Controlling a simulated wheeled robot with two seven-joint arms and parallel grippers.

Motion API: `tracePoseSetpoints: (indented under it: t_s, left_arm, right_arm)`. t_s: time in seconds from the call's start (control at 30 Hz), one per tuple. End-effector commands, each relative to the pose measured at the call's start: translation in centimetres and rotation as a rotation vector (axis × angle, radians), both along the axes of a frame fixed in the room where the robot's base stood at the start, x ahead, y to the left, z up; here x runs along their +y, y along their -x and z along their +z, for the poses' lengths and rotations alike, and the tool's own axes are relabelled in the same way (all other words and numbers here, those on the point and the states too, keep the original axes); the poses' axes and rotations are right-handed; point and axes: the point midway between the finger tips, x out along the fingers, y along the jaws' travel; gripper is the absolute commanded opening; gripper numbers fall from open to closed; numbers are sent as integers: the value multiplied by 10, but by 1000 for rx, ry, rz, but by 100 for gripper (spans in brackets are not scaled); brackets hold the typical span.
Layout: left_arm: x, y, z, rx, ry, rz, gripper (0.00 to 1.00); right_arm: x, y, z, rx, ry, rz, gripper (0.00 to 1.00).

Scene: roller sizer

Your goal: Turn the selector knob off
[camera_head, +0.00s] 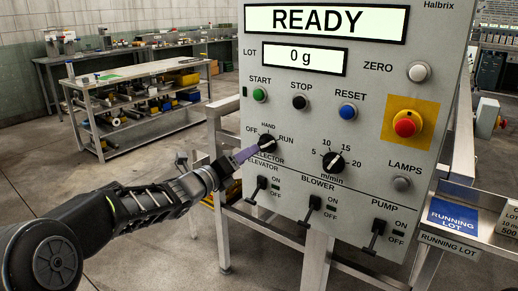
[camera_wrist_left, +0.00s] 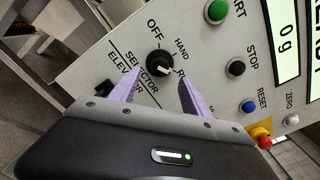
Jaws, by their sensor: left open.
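The selector knob (camera_head: 267,142) is a black round knob on the grey panel, with OFF, HAND and RUN printed around it. In the left wrist view the knob (camera_wrist_left: 159,63) shows a white pointer mark turned toward RUN. My left gripper (camera_head: 248,153) is at the panel, close to the knob's lower left side. In the left wrist view its two purple fingers (camera_wrist_left: 159,84) are spread apart, with the knob ahead of the gap between them. Nothing is held; whether a fingertip touches the knob I cannot tell. My right gripper is out of view.
The panel also has START (camera_head: 260,95), STOP (camera_head: 300,102) and RESET (camera_head: 347,111) buttons, a speed knob (camera_head: 333,162) and a red emergency button (camera_head: 406,123). An elevator switch (camera_head: 258,188) sits just below the selector. A workbench (camera_head: 140,72) stands behind at left.

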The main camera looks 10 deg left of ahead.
Motion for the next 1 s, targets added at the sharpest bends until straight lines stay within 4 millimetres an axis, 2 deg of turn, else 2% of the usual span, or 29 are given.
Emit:
tracePoseSetpoints:
  t_s: [0.27, 0.6, 0.7, 1.0]
  left_arm:
    - [-6, -14, 0, 3, 2, -1, 55]
    - [-25, -61, 0, 3, 3, -1, 55]
    - [-28, -69, 0, 3, 3, -1, 55]
    - [-29, -73, -1, 2, 3, 1, 55]
  right_arm:
    - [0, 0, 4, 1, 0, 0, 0]
    - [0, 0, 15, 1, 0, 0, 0]
    - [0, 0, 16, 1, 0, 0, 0]
    - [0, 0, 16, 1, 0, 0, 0]
